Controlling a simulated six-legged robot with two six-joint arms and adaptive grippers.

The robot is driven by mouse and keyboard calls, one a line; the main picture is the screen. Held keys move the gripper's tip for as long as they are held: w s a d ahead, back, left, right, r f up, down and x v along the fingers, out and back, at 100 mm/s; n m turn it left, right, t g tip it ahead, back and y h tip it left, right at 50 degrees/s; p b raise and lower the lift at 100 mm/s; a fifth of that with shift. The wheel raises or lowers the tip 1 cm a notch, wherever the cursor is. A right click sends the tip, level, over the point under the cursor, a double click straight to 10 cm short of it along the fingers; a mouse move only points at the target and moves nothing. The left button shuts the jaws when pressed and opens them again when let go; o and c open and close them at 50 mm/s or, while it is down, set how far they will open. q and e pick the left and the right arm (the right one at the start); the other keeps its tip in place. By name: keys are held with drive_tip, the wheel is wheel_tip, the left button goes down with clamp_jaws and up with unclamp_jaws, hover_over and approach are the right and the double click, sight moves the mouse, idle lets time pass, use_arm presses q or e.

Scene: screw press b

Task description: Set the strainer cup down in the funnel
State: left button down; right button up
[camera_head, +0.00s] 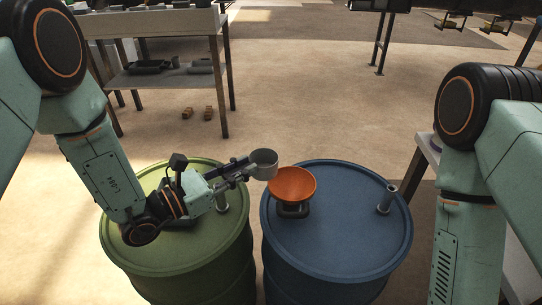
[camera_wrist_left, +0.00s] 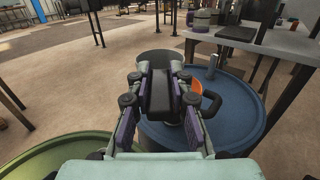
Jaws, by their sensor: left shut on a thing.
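The strainer cup (camera_head: 264,163) is grey and hangs in the air at the end of my left gripper (camera_head: 240,172), just left of the funnel and level with its rim in the head view. The left gripper is shut on its dark handle; the gripper (camera_wrist_left: 158,85) and handle hide much of the cup (camera_wrist_left: 154,56) in the wrist view. The orange funnel (camera_head: 292,184) stands with its wide mouth up on the blue drum (camera_head: 340,240). In the wrist view the funnel (camera_wrist_left: 196,86) is mostly hidden behind the gripper. My right gripper is out of view.
A green drum (camera_head: 180,258) stands left of the blue drum, under my left arm. A short metal pipe (camera_head: 387,198) rises from the blue drum's right side. A workbench (camera_head: 160,78) stands behind on the left. Floor behind the drums is open.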

sight(260, 178)
use_arm(q)
drive_tip(key=d, duration=0.2)
drive_tip(key=w+d+r+m+g+h, duration=0.1)
drive_tip(key=d, duration=0.1)
drive_tip(key=w+d+g, duration=0.1)
drive_tip(key=shift+w+d+r+m, duration=0.15)
drive_tip(key=shift+d+m, duration=0.15)
drive_tip(key=shift+d, duration=0.1)
drive_tip(key=shift+w+d, duration=0.15)
drive_tip(key=shift+d, duration=0.1)
drive_tip(key=shift+d, duration=0.1)
drive_tip(key=shift+r, duration=0.1)
drive_tip(key=shift+a+f, duration=0.2)
wheel_tip(260, 178, down, 2)
drive_tip(key=shift+d+f+b, duration=0.1)
drive_tip(key=shift+b, duration=0.65)
drive_tip(key=shift+f+b, duration=0.85)
drive_tip(key=shift+f, duration=0.45)
